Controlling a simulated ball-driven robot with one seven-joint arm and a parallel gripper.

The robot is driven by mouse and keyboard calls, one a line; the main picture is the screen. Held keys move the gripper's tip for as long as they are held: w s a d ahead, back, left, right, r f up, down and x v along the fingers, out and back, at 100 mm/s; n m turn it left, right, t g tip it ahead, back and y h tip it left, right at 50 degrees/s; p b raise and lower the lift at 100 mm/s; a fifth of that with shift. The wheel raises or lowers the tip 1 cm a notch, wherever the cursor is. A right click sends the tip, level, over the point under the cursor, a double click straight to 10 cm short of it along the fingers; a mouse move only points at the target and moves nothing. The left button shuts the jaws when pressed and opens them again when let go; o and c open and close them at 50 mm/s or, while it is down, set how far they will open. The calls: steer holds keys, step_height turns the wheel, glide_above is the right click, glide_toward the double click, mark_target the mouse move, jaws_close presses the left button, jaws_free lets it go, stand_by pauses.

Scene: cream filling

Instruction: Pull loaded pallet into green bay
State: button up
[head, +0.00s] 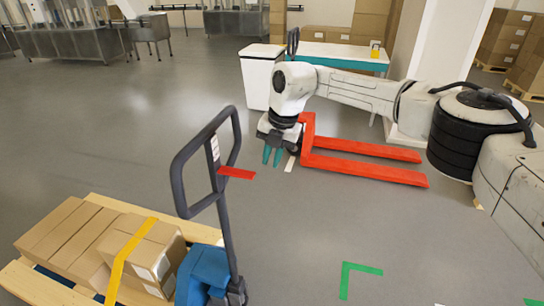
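A wooden pallet (205,233) loaded with cardboard boxes (75,238) is at the lower left. A yellow strap (122,262) crosses the boxes. A blue pallet jack (204,272) with a tall dark loop handle (180,178) stands at the pallet's near right side; some blue shows under the pallet. Green corner marks (345,280) lie on the floor at the lower right, with another green piece (532,302) at the bottom edge. My gripper (272,157) points down with teal fingers slightly apart and empty. It is beyond the handle and to its right in the picture, not touching it.
A red pallet jack (365,170) lies with its forks behind my gripper. A white bin (258,80) and table (340,55) stand behind. Open floor (350,225) is at centre right.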

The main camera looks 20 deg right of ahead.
steer(key=shift+o, duration=0.5)
